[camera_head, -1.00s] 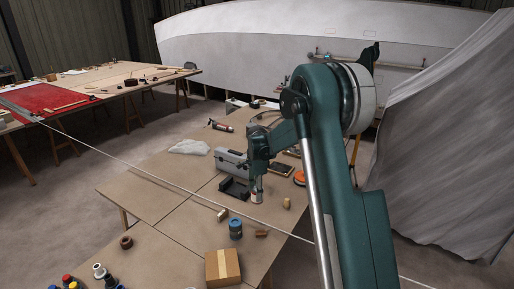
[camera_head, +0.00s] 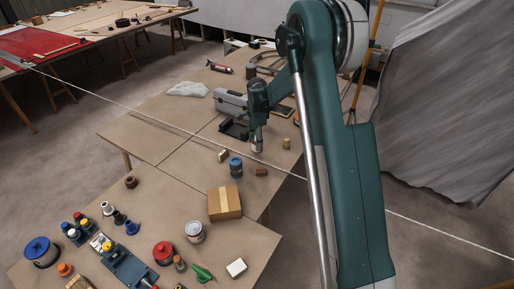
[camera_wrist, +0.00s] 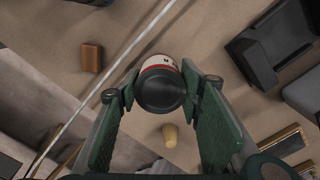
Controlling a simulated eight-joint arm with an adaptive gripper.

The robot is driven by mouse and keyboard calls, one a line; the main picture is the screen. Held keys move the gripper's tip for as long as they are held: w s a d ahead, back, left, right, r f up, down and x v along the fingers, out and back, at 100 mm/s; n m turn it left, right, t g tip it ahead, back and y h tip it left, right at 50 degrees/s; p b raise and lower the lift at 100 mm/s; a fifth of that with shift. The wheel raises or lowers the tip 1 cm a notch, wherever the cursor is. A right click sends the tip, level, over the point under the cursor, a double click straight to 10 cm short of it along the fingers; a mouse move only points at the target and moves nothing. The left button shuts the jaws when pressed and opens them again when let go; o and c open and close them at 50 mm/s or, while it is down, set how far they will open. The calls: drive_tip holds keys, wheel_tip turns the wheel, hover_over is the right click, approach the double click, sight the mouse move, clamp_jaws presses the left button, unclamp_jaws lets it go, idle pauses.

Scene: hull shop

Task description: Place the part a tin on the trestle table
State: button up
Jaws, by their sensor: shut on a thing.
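My gripper (camera_wrist: 163,90) is shut on a small tin (camera_wrist: 163,68) with a white and red label and a dark end facing the wrist camera. In the head view the tin (camera_head: 257,149) shows below my gripper (camera_head: 257,138), upright, over the right part of the wooden trestle table (camera_head: 165,145). I cannot tell whether its base touches the tabletop. The label is too small to read. Another pale tin with a reddish band (camera_head: 194,231) stands on the table's near part.
Near the held tin are a black tray (camera_head: 234,131), a blue tin (camera_head: 235,167), a brown block (camera_head: 261,172) and a cork-like piece (camera_head: 286,143). A cardboard box (camera_head: 224,204) stands nearer. A pale line (camera_head: 150,118) crosses the view. Bare tabletop lies left of the tray.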

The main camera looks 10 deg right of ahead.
drive_tip(key=shift+f, duration=1.85)
drive_tip(key=shift+f+b, duration=0.15)
drive_tip(key=shift+b, duration=0.2)
drive_tip(key=o, duration=1)
wheel_tip(320, 180, up, 12)
drive_tip(key=shift+r+p, duration=0.2)
drive_tip(key=shift+p, duration=0.6)
